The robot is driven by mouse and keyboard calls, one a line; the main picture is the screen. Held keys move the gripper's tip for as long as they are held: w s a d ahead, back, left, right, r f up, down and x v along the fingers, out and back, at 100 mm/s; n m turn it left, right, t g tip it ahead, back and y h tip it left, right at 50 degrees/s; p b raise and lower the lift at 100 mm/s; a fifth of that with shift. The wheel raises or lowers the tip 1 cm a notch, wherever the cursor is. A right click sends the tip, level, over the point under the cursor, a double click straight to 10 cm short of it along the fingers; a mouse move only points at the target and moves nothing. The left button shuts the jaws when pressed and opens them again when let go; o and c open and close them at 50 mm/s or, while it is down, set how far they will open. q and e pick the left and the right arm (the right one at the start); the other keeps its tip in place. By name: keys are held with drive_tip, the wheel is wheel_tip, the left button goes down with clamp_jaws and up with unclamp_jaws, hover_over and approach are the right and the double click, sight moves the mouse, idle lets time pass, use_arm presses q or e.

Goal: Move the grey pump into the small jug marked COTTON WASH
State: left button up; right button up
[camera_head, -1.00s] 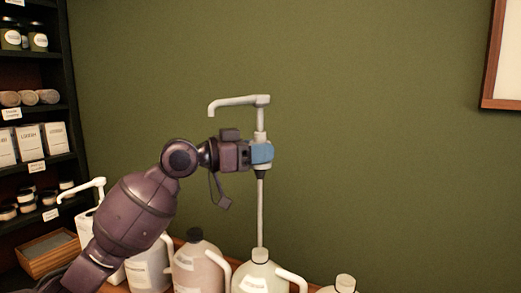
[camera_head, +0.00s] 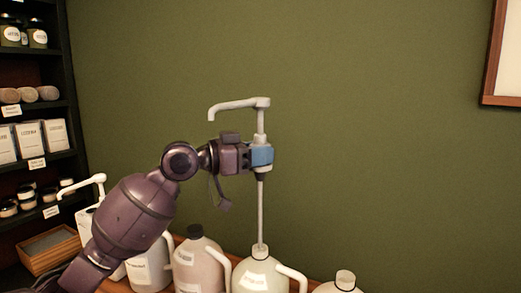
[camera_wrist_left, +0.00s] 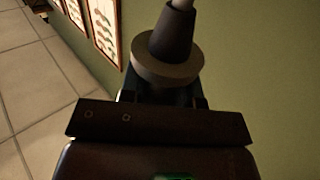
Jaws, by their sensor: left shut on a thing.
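The grey pump (camera_head: 262,121) is upright, with its spout pointing left and its long thin tube hanging down. My left gripper (camera_head: 261,155), with blue fingers, is shut on the pump's collar. In the left wrist view the pump's dark cone and grey collar (camera_wrist_left: 168,58) show at the gripper. The tube's lower end is at the mouth of a pale jug (camera_head: 262,277) with a handle on its right. I cannot tell whether the tip is inside the mouth. The jug labels are too small to read, so I cannot tell which says COTTON WASH. My right gripper is not in view.
A pinkish jug with a dark cap (camera_head: 199,262) and a white jug (camera_head: 149,270) stand to the left. Another white pump (camera_head: 97,180) is farther left. A pale jug (camera_head: 345,282) is at lower right.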

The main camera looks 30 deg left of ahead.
sight(260, 179)
use_arm(q)
drive_tip(key=shift+f+b, duration=0.3)
drive_tip(key=shift+f, duration=1.25)
drive_tip(key=shift+f+b, duration=0.55)
drive_tip(key=shift+f, duration=0.15)
drive_tip(key=shift+f+b, duration=1.3)
drive_tip(key=shift+f, duration=1.7)
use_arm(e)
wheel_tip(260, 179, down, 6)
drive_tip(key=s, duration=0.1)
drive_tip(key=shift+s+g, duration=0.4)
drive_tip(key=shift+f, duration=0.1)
use_arm(q)
drive_tip(key=shift+f+b, duration=1.35)
drive_tip(key=shift+f, duration=1.65)
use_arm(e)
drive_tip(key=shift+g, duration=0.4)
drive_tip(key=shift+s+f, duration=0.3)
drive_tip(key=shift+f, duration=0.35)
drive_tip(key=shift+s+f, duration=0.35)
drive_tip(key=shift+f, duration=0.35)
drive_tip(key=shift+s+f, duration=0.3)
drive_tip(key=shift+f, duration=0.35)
